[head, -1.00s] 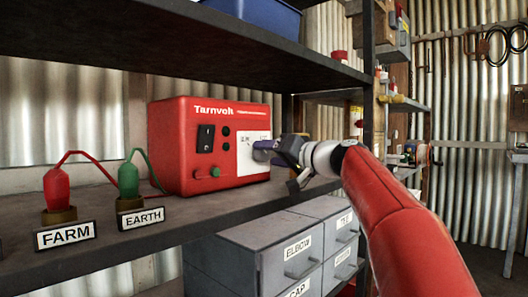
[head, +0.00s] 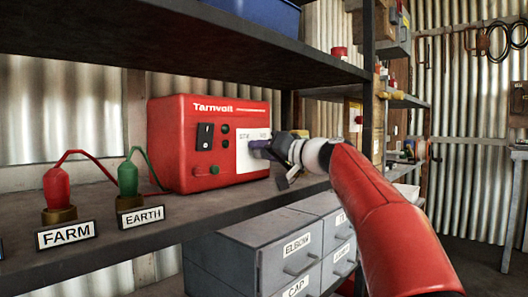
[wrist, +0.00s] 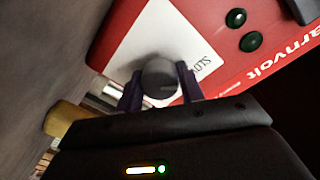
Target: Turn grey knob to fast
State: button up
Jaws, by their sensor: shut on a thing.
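The grey knob (wrist: 160,78) sits on a white label plate (wrist: 140,40) on the front of the red Tarnvolt box (head: 165,140). In the wrist view my gripper (wrist: 160,88) has one finger on each side of the knob and is shut on it. In the head view my gripper (head: 270,148) reaches the right part of the box front and hides the knob. Part of the plate's lettering shows, but the setting words are mostly covered. I cannot tell which setting the knob points to.
The box stands on a dark shelf (head: 200,212). Red and green clamps stand at left, behind FARM (head: 66,235) and EARTH (head: 140,215) signs. A black switch (head: 205,136) and a small green button (head: 214,170) are on the box. Grey drawers (head: 262,262) are below; another shelf is above.

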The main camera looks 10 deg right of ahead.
jog(key=m+p, duration=0.1)
jog(key=m, duration=0.3)
jog(key=shift+m, duration=0.3)
jog(key=m+p, duration=0.2)
jog(key=m, duration=0.2)
jog(key=shift+r+m, duration=0.1)
jog(key=shift+m, duration=0.2)
jog(key=m+p, duration=0.3)
jog(key=m, duration=0.2)
jog(key=shift+d+g, duration=0.1)
jog(key=shift+g, duration=0.2)
jog(key=shift+f+m+p, duration=0.2)
jog(key=shift+m+p, duration=0.9)
jog(key=shift+m, duration=0.6)
jog(key=o, duration=1)
